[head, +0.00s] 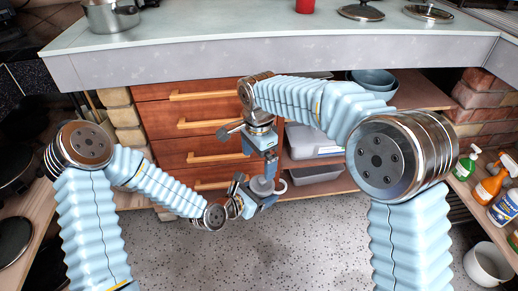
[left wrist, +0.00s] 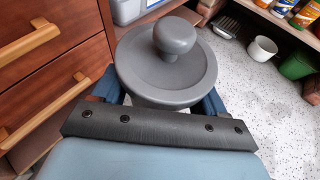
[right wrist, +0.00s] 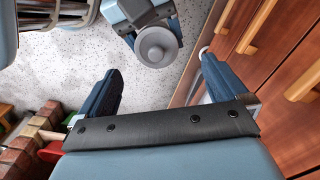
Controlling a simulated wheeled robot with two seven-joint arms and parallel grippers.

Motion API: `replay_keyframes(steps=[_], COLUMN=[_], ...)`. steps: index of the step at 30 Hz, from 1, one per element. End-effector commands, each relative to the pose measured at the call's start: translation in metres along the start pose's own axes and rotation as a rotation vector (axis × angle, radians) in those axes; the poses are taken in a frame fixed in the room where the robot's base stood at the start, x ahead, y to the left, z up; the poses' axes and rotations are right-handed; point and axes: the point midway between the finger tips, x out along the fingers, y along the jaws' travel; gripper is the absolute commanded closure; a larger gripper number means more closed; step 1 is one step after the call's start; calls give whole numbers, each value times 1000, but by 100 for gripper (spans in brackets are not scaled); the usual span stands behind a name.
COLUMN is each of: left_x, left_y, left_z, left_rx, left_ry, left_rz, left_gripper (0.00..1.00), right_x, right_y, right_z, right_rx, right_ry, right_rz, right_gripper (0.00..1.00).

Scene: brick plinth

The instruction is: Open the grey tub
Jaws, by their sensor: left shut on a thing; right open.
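The grey tub (head: 262,186) is held in the air in front of the drawers by my left gripper (head: 258,198). Its round grey lid (left wrist: 150,72) with a ball-shaped knob (left wrist: 174,36) sits on top in the left wrist view. My left gripper's fingers are on both sides of the tub below the lid; most of the tub's body is hidden under it. My right gripper (head: 262,160) is open and empty, just above the tub, pointing down. In the right wrist view the lid (right wrist: 157,46) shows beyond the open fingers, apart from them.
Wooden drawers with bar handles (head: 205,95) stand close behind the grippers. Shelves to their right hold plastic boxes (head: 313,142) and blue bowls (head: 372,78). Spray bottles (head: 490,185) and a white pot (head: 487,265) are at the right. The speckled floor (head: 270,250) below is clear.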

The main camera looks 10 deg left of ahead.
Motion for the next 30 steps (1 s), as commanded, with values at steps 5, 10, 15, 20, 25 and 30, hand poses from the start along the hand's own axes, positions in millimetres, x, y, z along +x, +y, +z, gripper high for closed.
replay_keyframes(steps=[5, 10, 15, 20, 25, 30], left_x=[0, 0, 0, 0, 0, 0], left_y=[0, 0, 0, 0, 0, -1], left_z=[0, 0, 1, 0, 0, 1], left_rx=[0, 0, 1, 1, 1, 1], left_ry=[-1, -1, -1, -1, -1, -1], left_rz=[0, 0, 0, 0, 0, -1], left_gripper=[83, 83, 83, 83, 83, 83], right_x=[39, 66, 79, 81, 81, 81], right_y=[1, 1, 0, 0, 0, 0], right_z=[0, 0, 0, 0, 0, 0], right_rx=[-1, -1, -1, -1, -1, -2], right_ry=[0, -1, 0, 0, 0, 0], right_rz=[4, 3, 1, -1, 0, -2], right_gripper=[0, 0, 0, 0, 5, 31])
